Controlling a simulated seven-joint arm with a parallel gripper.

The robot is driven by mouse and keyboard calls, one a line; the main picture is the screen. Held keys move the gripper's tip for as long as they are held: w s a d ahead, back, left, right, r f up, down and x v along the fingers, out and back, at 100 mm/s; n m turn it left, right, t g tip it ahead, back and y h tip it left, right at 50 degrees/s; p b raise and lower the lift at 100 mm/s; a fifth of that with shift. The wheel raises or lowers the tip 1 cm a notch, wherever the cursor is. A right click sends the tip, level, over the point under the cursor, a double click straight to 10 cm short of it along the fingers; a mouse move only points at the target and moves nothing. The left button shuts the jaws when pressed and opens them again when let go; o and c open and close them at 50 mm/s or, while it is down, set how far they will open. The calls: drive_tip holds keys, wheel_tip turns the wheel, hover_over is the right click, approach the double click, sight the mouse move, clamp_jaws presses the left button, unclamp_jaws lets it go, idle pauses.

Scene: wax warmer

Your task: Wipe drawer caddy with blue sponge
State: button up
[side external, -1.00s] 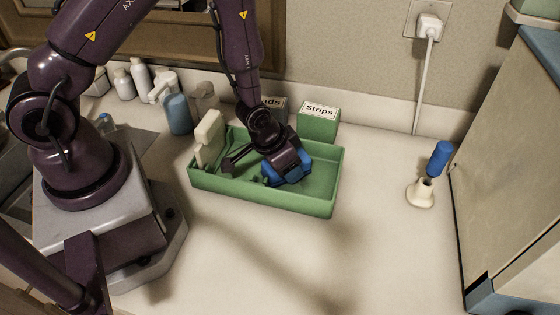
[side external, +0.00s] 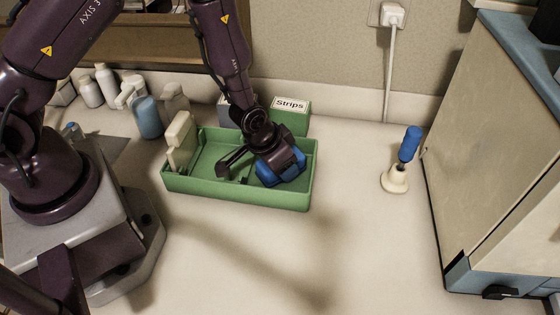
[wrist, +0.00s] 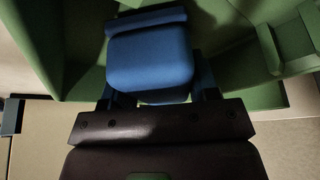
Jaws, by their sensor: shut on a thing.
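The green drawer caddy (side external: 235,192) is a long open tray on the pale counter, with a low divider inside. My gripper (side external: 280,165) is down inside its right part, shut on the blue sponge (side external: 268,175). The sponge is low inside the caddy. Whether it presses on the floor is hard to tell. In the wrist view the sponge (wrist: 150,60) sits between the fingers, with the caddy's green walls (wrist: 60,35) around it. A cream block-like item (side external: 181,142) stands upright at the caddy's left end.
A green box labelled Strips (side external: 290,118) stands behind the caddy, beside another box partly hidden by my arm. Bottles (side external: 148,117) stand at the back left. A blue-handled tool in a cream holder (side external: 395,180) and a large cabinet (side external: 480,170) are right. The front counter is clear.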

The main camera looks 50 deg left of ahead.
sight(253, 172)
drive_tip(key=shift+f, duration=0.4)
idle(0.7)
drive_tip(key=shift+w, duration=0.1)
drive_tip(key=shift+w+d, duration=2)
drive_tip(key=shift+d, duration=0.15)
drive_tip(key=shift+s+a, duration=0.1)
drive_tip(key=shift+s+a, duration=2.05)
drive_tip(key=shift+a, duration=0.1)
drive_tip(key=shift+s+a, duration=2.1)
drive_tip(key=shift+w, duration=0.15)
